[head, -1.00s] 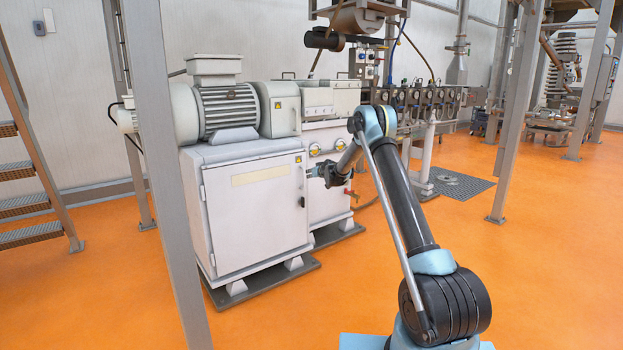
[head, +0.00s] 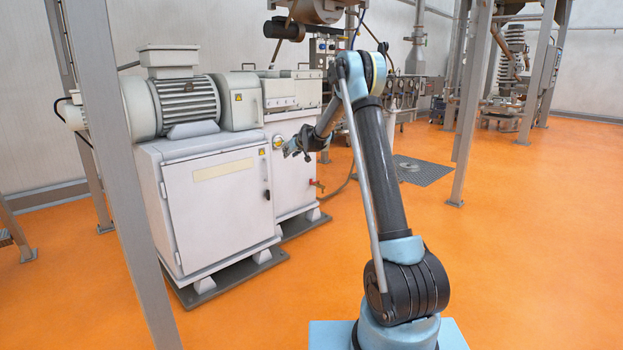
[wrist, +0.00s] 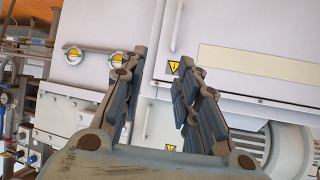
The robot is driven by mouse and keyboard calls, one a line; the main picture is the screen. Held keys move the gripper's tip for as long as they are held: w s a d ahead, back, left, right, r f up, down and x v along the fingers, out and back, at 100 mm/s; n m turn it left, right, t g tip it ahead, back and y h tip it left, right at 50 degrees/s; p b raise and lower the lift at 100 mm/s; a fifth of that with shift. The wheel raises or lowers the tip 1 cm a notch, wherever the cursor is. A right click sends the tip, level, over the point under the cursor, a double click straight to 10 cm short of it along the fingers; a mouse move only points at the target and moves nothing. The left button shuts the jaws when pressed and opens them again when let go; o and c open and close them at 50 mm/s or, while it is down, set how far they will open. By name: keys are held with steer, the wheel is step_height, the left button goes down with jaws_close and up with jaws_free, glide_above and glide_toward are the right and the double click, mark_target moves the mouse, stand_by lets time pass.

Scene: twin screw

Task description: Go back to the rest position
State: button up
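My gripper (head: 291,150) shows in the head view at the end of my bent arm, in front of the white machine housing (head: 293,124). In the wrist view my gripper (wrist: 160,75) has its two fingers apart with nothing between them, so it is open and empty. Beyond the fingers are the white cabinet panels, with a yellow warning sign (wrist: 173,67) and round yellow gauges (wrist: 73,55). The gap between fingers and panels is hard to judge, but I see no contact.
A grey steel post (head: 118,170) stands at the left in front of the white cabinet (head: 220,210). A large motor (head: 180,105) sits on top. A second post (head: 474,110) stands at the right beside a floor grate (head: 421,170). The orange floor (head: 530,240) at the right is clear.

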steer(key=s+d+r+m+g+h, duration=0.1)
steer(key=s+d+r, duration=0.35)
steer(key=s, duration=0.75)
steer(key=s+d+r+g+h, duration=0.1)
steer(key=s+d+g, duration=0.1)
steer(key=s+d, duration=0.8)
steer(key=s+d+r+m+g+h, duration=0.1)
steer(key=s+d+r, duration=0.25)
steer(key=s, duration=1.05)
steer(key=s+d+f+m+g+h, duration=0.1)
steer(key=s+d+f, duration=0.3)
steer(key=s, duration=0.8)
steer(key=s+d+f+m+g, duration=0.1)
steer(key=s+d+f, duration=0.3)
steer(key=s, duration=0.9)
steer(key=s+d+f+m+g+h, duration=0.1)
steer(key=s+d+f, duration=0.3)
steer(key=s+f, duration=0.4)
steer(key=s+g, duration=0.1)
steer(key=s, duration=0.3)
steer(key=shift+s+f+h, duration=0.25)
steer(key=shift+f+h, duration=0.05)
steer(key=shift+f, duration=0.05)
steer(key=shift+w+f, duration=0.2)
steer(key=shift+w, duration=0.3)
